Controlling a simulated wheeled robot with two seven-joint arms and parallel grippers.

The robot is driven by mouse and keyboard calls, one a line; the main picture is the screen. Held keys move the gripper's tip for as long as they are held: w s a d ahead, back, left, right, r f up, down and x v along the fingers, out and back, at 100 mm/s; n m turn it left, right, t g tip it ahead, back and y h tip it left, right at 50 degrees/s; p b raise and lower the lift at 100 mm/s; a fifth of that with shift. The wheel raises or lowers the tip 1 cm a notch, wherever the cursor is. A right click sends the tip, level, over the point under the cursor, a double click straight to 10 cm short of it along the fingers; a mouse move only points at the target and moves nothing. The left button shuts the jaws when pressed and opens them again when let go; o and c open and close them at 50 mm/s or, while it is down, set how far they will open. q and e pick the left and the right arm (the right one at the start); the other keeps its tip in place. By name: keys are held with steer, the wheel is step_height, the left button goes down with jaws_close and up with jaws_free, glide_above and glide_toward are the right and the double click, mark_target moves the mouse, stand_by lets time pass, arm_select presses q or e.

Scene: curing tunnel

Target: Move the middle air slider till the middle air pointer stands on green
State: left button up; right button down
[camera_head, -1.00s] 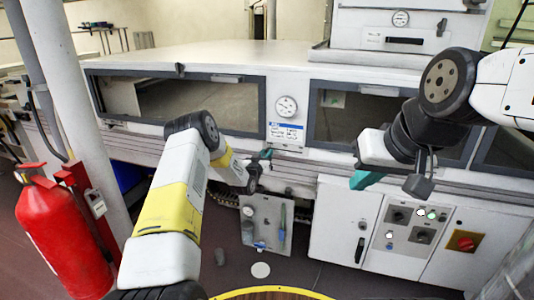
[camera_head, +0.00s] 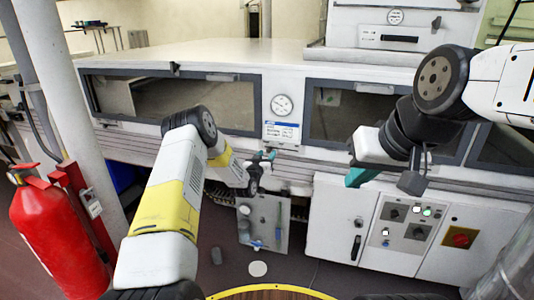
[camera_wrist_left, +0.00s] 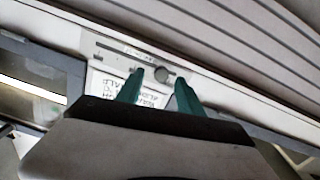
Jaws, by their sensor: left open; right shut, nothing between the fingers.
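A round white dial (camera_head: 283,105) sits on the tunnel front between two windows, above a white and blue label (camera_head: 282,131). Its pointer and any green are too small to read. My left gripper (camera_head: 265,156) is open just below and left of the label. In the left wrist view, its teal fingertips (camera_wrist_left: 160,80) point at a light strip (camera_wrist_left: 112,53) with a slot, beside the upside-down label. A round grey knob (camera_wrist_left: 162,75), apparently the slider, shows between the fingertips; I cannot tell whether they touch it. My right gripper (camera_head: 362,175) is shut and empty, further right.
A cabinet with a switch panel (camera_head: 407,224) and a red knob (camera_head: 460,237) stands low on the right. A grey plate (camera_head: 262,222) hangs below my left gripper. A red fire extinguisher (camera_head: 58,230) and a pale post (camera_head: 75,120) stand at left.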

arm_select(q)
steer(key=v, duration=0.7)
steer(key=shift+s+a, duration=0.25)
steer(key=shift+a, duration=0.25)
steer(key=w+d+m, duration=0.2)
steer(key=w+m, duration=0.1)
steer(key=w, duration=0.5)
steer(key=shift+w+m, duration=0.25)
steer(key=shift+m, duration=0.05)
jaws_close()
steer(key=shift+r, duration=0.15)
stand_by(0.8)
